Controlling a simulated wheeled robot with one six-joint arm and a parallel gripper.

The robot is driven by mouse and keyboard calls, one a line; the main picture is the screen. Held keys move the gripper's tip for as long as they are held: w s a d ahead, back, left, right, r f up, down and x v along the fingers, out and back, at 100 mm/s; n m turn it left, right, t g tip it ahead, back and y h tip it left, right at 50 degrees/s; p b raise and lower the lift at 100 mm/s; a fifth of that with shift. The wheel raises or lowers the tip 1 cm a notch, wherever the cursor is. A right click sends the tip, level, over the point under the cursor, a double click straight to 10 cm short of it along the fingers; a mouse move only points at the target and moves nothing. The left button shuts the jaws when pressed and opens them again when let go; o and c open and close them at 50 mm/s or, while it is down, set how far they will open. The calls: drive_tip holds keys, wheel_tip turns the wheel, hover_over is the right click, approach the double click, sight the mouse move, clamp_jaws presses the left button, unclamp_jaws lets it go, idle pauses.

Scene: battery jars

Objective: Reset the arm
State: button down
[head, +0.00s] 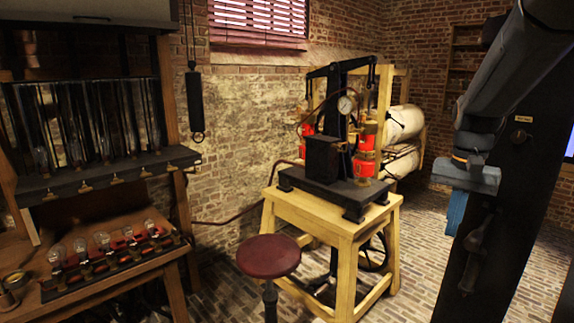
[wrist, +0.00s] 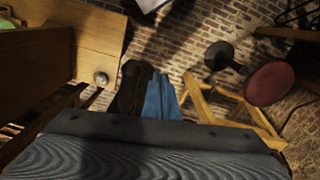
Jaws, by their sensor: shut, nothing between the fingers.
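My arm comes down from the top right of the head view and bends at a grey-blue wrist. My gripper (head: 456,212) hangs below it with blue fingers pointing down, in front of a dark upright post. In the wrist view my gripper (wrist: 160,92) shows its blue fingers together and nothing held.
A yellow wooden stand (head: 345,233) bears a black pump with red cylinders (head: 365,150). A red-topped stool (head: 268,256) stands before it. A wooden bench (head: 130,273) with several bulbs is at left. Brick floor (head: 418,235) is clear between stand and post.

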drive_tip(key=s+a+f+n+b, duration=0.4)
drive_tip(key=s+a+f, duration=0.1)
drive_tip(key=a+f, duration=0.6)
drive_tip(key=s+a+f+n+t+b, duration=0.1)
drive_tip(key=s+a+f+n+b, duration=0.3)
drive_tip(key=a+f, duration=0.6)
drive_tip(key=shift+s+a+f, duration=0.35)
drive_tip(key=shift+s+a, duration=0.1)
drive_tip(key=shift+a, duration=0.15)
